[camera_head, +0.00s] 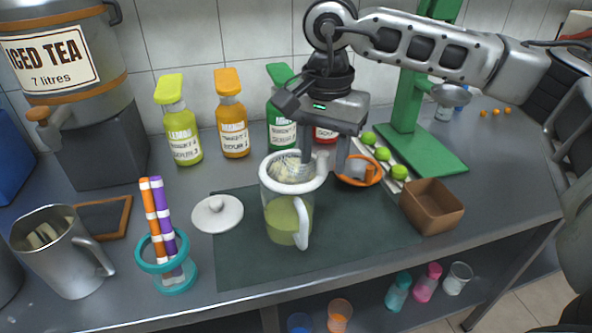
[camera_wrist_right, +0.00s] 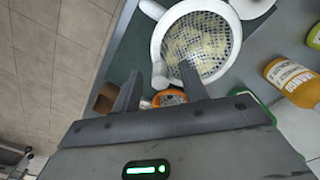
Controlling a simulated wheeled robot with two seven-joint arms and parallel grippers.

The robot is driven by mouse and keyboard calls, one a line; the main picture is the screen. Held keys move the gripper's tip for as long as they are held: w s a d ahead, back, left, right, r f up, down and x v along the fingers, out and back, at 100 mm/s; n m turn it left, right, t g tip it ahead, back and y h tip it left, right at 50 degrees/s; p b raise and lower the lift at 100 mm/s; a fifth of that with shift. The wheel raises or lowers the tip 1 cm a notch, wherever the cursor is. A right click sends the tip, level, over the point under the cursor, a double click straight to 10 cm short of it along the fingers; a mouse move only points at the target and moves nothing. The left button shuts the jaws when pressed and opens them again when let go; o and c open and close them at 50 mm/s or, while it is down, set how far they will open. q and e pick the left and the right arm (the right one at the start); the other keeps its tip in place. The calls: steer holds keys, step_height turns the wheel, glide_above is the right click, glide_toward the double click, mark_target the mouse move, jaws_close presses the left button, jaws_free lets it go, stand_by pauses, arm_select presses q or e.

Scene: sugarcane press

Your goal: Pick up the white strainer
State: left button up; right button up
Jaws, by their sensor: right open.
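The white strainer (camera_head: 291,169) sits on top of a clear pitcher (camera_head: 288,222) that holds green-yellow juice. In the right wrist view its round mesh (camera_wrist_right: 205,45) holds pale pulp, and a short white tab (camera_wrist_right: 160,76) sticks out from its rim. My right gripper (camera_head: 324,165) is open, pointing down at the right side of the strainer. In the right wrist view, one finger overlaps the strainer's edge and the other is outside it, with the tab between them in the picture. Whether the fingers touch it cannot be told. My left gripper is out of view.
Behind stand sauce bottles (camera_head: 232,115) and a green stand (camera_head: 410,115). An orange bowl (camera_head: 359,178) and a brown box (camera_head: 432,207) are to the right. A white lid (camera_head: 217,213) and a teal-rimmed cup (camera_head: 171,277) are to the left. The dark mat's front right is clear.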

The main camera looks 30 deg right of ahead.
steer(key=shift+f, duration=0.25)
jaws_close()
steer(key=shift+r, duration=0.1)
